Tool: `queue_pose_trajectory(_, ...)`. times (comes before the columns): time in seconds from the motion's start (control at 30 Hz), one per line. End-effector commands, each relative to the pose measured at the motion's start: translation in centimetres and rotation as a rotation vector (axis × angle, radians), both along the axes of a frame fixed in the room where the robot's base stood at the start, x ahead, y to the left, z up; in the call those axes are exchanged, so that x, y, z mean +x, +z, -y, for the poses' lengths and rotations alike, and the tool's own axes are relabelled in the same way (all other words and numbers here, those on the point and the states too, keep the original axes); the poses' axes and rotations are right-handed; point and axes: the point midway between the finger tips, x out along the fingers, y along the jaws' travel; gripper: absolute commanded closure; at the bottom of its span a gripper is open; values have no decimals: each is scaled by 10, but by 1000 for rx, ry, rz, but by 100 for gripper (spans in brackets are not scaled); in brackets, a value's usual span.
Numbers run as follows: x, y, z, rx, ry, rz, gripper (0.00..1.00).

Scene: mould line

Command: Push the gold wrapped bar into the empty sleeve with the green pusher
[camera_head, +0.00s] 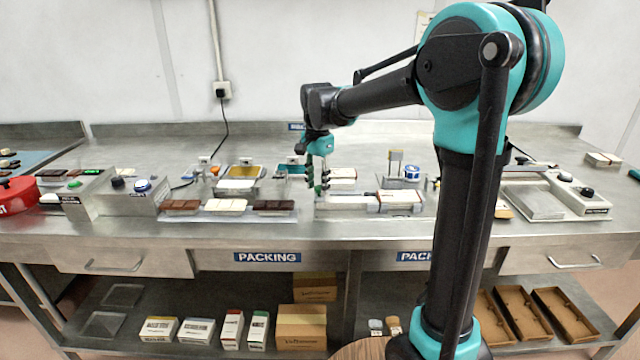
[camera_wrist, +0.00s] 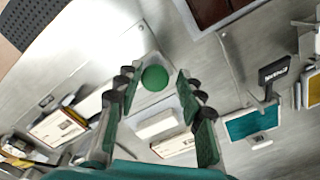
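My gripper (camera_head: 318,187) points down over the middle of the bench. In the wrist view my gripper (camera_wrist: 157,90) has its two fingers apart, one on each side of a round green knob (camera_wrist: 154,77), which looks like the top of the green pusher. I cannot tell whether the fingers touch it. White box-like pieces (camera_head: 400,197) lie right of my gripper; which is the empty sleeve is unclear.
A tray with brown and white bars (camera_head: 226,205) lies at the front edge, left of my gripper. A blue roll (camera_head: 411,173) stands right of my gripper. The bench's back strip is mostly clear.

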Motion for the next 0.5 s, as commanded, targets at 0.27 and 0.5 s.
queue_pose_trajectory(0.27,0,0,2,-3,-1,0,50)
queue_pose_trajectory(0.5,0,11,2,-4,-2,-1,50)
